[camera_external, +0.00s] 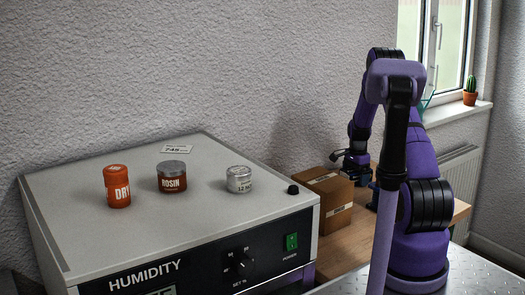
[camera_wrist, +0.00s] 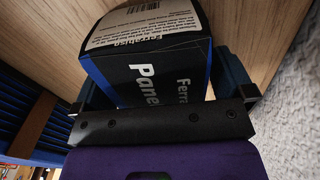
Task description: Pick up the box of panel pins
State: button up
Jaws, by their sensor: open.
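The box of panel pins (camera_wrist: 150,72) fills the middle of the wrist view. It is dark with blue edges, large white lettering reading "Pane" and a pale printed label on its far face. My gripper (camera_wrist: 163,88) is open, with one finger at each side of the box. I cannot tell whether either finger touches it. In the external view my gripper (camera_external: 351,160) is small and dark, behind the cardboard box, and the box of panel pins cannot be made out there.
A cardboard box (camera_external: 328,203) stands on the wooden bench (camera_external: 345,247) beside the humidity cabinet (camera_external: 90,222). On the cabinet stand an orange jar (camera_external: 117,187), a rosin jar (camera_external: 172,178) and a small clear jar (camera_external: 239,180). Blue slatted parts (camera_wrist: 25,110) lie left in the wrist view.

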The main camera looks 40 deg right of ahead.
jog(key=c, duration=1.2)
jog(key=shift+c, duration=0.2)
jog(key=shift+r, duration=0.1)
